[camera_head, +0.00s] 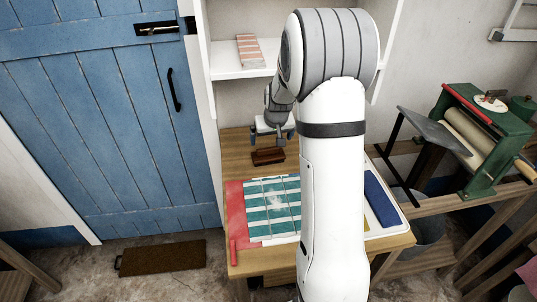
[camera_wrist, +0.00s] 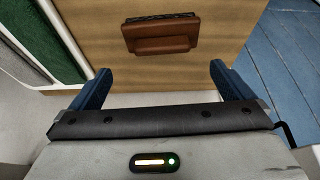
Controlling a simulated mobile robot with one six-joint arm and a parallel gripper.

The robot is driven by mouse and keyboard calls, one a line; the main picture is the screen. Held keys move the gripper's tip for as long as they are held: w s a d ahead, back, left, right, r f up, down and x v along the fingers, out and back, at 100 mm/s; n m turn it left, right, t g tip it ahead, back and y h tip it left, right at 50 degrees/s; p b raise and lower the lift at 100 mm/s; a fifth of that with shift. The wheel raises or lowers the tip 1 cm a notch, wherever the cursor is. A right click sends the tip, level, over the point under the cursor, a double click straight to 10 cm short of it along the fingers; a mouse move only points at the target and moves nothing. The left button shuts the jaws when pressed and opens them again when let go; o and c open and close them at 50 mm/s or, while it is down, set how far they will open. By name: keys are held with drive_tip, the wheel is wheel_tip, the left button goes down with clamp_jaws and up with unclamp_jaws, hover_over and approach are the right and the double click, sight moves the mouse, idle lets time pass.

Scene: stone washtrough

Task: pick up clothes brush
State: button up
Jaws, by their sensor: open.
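The clothes brush (camera_head: 268,156) is a brown block lying on the wooden table at its back left, behind the striped cloth. In the wrist view the clothes brush (camera_wrist: 161,36) shows a brown back with a dark bristle edge, ahead of the fingers and roughly centred between them. My gripper (camera_wrist: 160,82) is open and empty, its two blue fingers apart. In the head view my gripper (camera_head: 275,127) hangs above and just behind the brush, partly hidden by my arm.
The table (camera_head: 238,139) also bears a green and white striped cloth (camera_head: 272,208) on a red mat (camera_head: 235,203) and a dark blue folded item (camera_head: 381,200). A shelf (camera_head: 237,72) stands behind. A green mangle (camera_head: 488,150) is at right. A blue door (camera_head: 110,110) is at left.

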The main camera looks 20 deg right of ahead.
sight(268, 148)
drive_tip(key=p+x, duration=0.1)
drive_tip(key=x, duration=0.6)
drive_tip(key=shift+w+a+f, duration=0.15)
drive_tip(key=shift+f, duration=0.05)
drive_tip(key=c, duration=1.3)
